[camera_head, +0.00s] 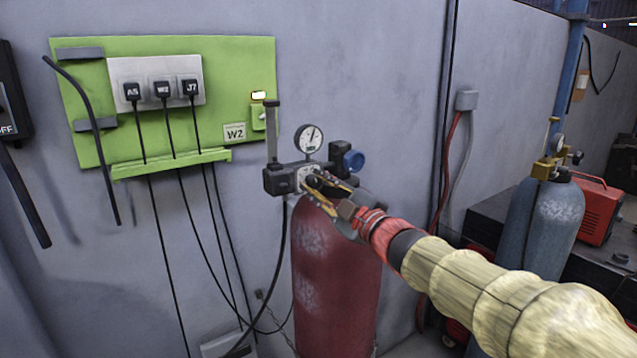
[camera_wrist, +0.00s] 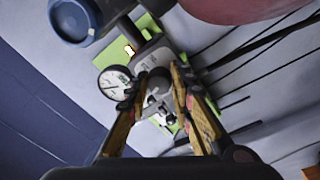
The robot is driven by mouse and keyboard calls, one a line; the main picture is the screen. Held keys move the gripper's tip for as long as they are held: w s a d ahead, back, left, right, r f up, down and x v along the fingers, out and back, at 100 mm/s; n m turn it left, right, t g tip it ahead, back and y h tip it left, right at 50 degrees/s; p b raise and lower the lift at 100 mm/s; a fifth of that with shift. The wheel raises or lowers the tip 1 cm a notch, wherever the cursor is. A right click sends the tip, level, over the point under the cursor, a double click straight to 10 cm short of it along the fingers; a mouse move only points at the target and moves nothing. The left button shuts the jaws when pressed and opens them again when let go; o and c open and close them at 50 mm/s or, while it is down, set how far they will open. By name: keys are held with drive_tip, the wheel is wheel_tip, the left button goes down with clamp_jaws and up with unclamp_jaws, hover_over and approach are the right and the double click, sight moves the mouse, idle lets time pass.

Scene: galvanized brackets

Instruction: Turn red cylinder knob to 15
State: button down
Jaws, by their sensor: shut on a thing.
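The red cylinder (camera_head: 325,290) stands upright against the grey wall. A regulator block (camera_head: 279,180) sits on top of it. A round white gauge (camera_head: 308,138) rises above the block and also shows in the wrist view (camera_wrist: 114,82). My gripper (camera_head: 318,182) reaches in from the right at the front of the block. In the wrist view, its two fingers (camera_wrist: 157,92) are closed on the dark round knob (camera_wrist: 155,86) from both sides. The knob's markings are partly hidden by the fingers, and I cannot read its setting.
A blue valve cap (camera_head: 354,160) sits right of the block. A green panel (camera_head: 245,75) with several plugs and hanging cables is on the wall at left. A grey-blue cylinder (camera_head: 545,225) and a red machine (camera_head: 600,210) stand at the right.

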drive_tip(key=m+p, duration=0.2)
drive_tip(key=m, duration=0.4)
drive_tip(key=shift+f+h, duration=0.1)
drive_tip(key=shift+h, duration=0.3)
drive_tip(key=shift+a+f+m+p, duration=0.1)
drive_tip(key=shift+m+p, duration=0.3)
drive_tip(key=shift+m, duration=1)
drive_tip(key=c, duration=2)
unclamp_jaws()
drive_tip(key=o, duration=0.5)
drive_tip(key=shift+c, duration=0.2)
drive_tip(key=shift+t, duration=0.3)
drive_tip(key=shift+s, duration=0.1)
drive_tip(key=r+v, duration=0.1)
drive_tip(key=v, duration=1.1)
drive_tip(key=shift+f, duration=0.25)
